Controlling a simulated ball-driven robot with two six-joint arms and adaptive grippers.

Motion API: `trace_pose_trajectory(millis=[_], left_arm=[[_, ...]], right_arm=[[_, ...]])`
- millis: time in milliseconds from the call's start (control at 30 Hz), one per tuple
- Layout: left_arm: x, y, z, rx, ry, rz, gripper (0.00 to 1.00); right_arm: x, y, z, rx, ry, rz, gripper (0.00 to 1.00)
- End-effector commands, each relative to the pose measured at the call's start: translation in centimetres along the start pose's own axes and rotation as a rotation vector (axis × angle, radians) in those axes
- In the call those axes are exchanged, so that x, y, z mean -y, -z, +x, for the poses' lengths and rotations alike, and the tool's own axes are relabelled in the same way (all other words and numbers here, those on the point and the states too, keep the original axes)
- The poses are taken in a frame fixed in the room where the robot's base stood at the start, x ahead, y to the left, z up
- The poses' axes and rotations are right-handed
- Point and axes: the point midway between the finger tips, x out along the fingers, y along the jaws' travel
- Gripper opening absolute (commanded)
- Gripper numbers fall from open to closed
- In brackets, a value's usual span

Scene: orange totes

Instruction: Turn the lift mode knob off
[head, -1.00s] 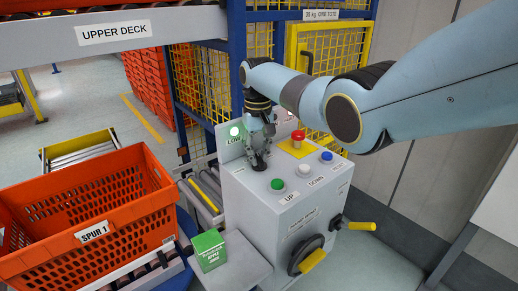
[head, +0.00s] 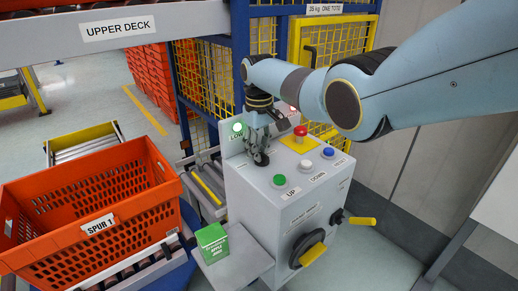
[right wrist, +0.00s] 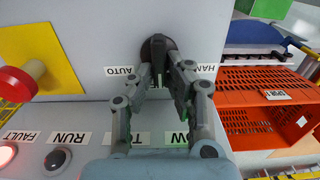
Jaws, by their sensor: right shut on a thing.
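The lift mode knob (right wrist: 152,44) is a small black round knob on top of the grey control box (head: 245,184). In the right wrist view it sits between upside-down labels AUTO, on the left, and HAND, on the right. My right gripper (right wrist: 160,78) reaches down to it with its fingers shut on it. In the head view, the right gripper (head: 260,154) stands over the knob at the box's back left, and the fingers hide most of it. The knob's exact pointing direction is hard to tell. My left gripper is not in view.
A red mushroom button (head: 300,132) on a yellow plate stands close to the right, with green (head: 280,180), white (head: 304,166) and blue (head: 327,153) buttons in front. A yellow-handled rotary switch (head: 310,254) is on the front. An orange tote (head: 98,225) and green box (head: 211,240) are left.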

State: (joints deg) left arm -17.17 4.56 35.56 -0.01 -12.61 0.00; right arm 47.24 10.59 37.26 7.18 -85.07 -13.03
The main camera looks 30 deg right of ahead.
Motion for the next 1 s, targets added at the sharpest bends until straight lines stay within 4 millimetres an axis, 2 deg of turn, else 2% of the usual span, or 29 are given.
trace_pose_trajectory(millis=[133, 167, 300, 333, 667, 767, 1000], left_arm=[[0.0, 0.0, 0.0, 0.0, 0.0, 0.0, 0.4], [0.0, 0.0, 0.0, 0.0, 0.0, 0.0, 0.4], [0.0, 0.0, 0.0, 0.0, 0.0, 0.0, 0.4], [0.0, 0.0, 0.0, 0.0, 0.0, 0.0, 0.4], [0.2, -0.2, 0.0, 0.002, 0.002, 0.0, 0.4], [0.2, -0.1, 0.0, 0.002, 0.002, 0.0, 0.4], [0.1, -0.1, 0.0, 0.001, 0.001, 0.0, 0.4]], right_arm=[[0.0, 0.1, -0.1, -0.004, -0.001, 0.001, 0.0], [0.0, 0.1, -0.1, -0.004, -0.001, 0.001, 0.17], [0.0, 0.1, -0.1, -0.003, -0.001, 0.001, 0.35], [0.0, 0.1, -0.1, -0.003, -0.001, 0.001, 0.37], [0.0, 0.1, -0.5, -0.004, -0.001, 0.002, 0.37], [-0.1, 0.1, -1.8, -0.005, -0.001, 0.002, 0.37], [0.0, 0.2, -7.2, -0.007, -0.001, 0.001, 0.37]])
